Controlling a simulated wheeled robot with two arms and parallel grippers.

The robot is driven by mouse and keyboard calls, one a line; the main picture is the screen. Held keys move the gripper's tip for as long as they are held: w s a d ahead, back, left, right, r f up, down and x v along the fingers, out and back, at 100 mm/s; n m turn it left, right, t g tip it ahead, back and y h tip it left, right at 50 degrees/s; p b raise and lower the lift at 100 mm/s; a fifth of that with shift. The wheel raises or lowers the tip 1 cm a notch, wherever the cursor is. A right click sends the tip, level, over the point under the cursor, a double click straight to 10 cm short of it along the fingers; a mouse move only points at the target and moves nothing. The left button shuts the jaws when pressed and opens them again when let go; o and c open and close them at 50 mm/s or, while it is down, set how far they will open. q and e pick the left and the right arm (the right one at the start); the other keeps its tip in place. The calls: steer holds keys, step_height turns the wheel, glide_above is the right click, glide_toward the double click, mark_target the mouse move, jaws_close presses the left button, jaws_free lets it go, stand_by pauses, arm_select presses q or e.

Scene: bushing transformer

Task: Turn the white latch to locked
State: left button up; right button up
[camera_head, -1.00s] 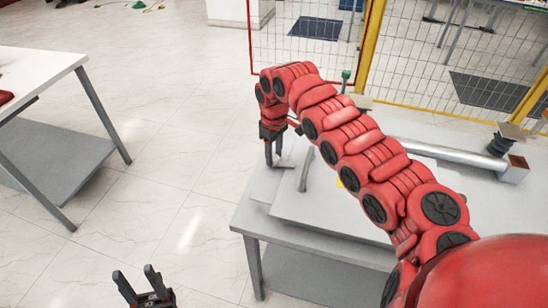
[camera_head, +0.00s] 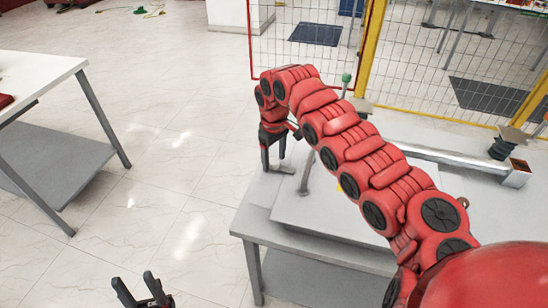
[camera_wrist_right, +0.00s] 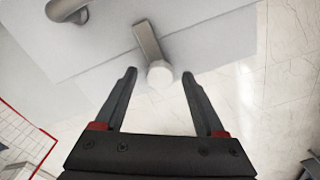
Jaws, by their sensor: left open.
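The white latch shows in the right wrist view as a grey bar (camera_wrist_right: 147,40) ending in a round white knob (camera_wrist_right: 159,75). My right gripper (camera_wrist_right: 159,74) is open there, with one finger on each side of the knob. I cannot tell whether either finger touches it. In the head view my right gripper (camera_head: 273,168) points down at the left end of the grey table, beside the small latch bar (camera_head: 286,169). The knob is not clear in that view. My left gripper (camera_head: 134,287) is open and empty at the bottom, low over the floor.
A curved grey handle (camera_head: 305,172) stands right of the right gripper; it also shows in the right wrist view (camera_wrist_right: 66,10). The grey table (camera_head: 257,220) carries a metal tube (camera_head: 440,155). A fence (camera_head: 410,50) stands behind. Another table (camera_head: 35,72) is left, with open floor between.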

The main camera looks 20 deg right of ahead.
step_height(320, 180, up, 5)
steer(key=shift+w+f+b, duration=0.1)
steer(key=shift+f+b, duration=0.05)
steer(key=shift+b, duration=0.65)
step_height(320, 180, up, 8)
step_height(320, 180, up, 5)
steer(key=p, duration=0.6)
glide_above(273, 160)
steer(key=shift+s+d+f, duration=0.1)
steer(key=shift+s, duration=0.1)
steer(key=shift+f, duration=0.1)
